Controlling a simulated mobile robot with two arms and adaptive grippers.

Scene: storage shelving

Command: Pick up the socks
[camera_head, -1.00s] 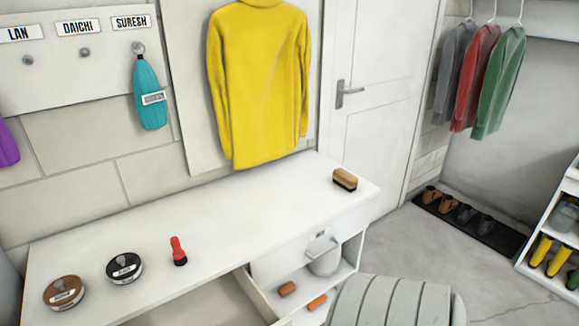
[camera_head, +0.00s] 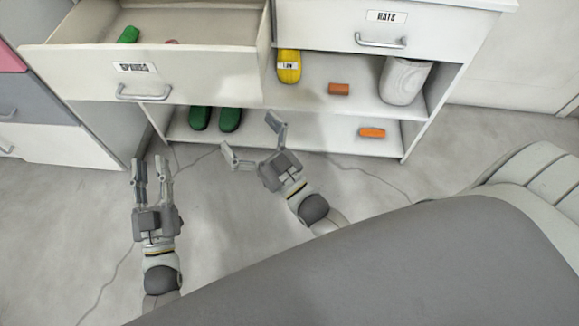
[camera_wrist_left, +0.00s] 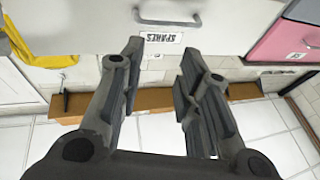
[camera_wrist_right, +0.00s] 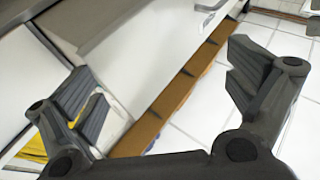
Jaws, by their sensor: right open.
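I cannot pick out socks for certain. A green item (camera_head: 128,35) and a small pink item (camera_head: 172,42) lie in the open drawer (camera_head: 150,75) labelled SPARES; the drawer front partly hides the pink one. Two orange rolled or block-shaped items, one on the upper shelf (camera_head: 339,89) and one on the lower shelf (camera_head: 372,132), are too small to identify. My left gripper (camera_head: 151,168) is open and empty, below the drawer's left part. My right gripper (camera_head: 252,138) is open wide and empty, in front of the lower shelf.
Green shoes (camera_head: 215,118) stand on the lower shelf. A yellow item (camera_head: 289,67) and a whitish container (camera_head: 403,80) are on the upper shelf. The HATS drawer (camera_head: 410,28) is shut. A cabinet stands at left. The floor in front is clear.

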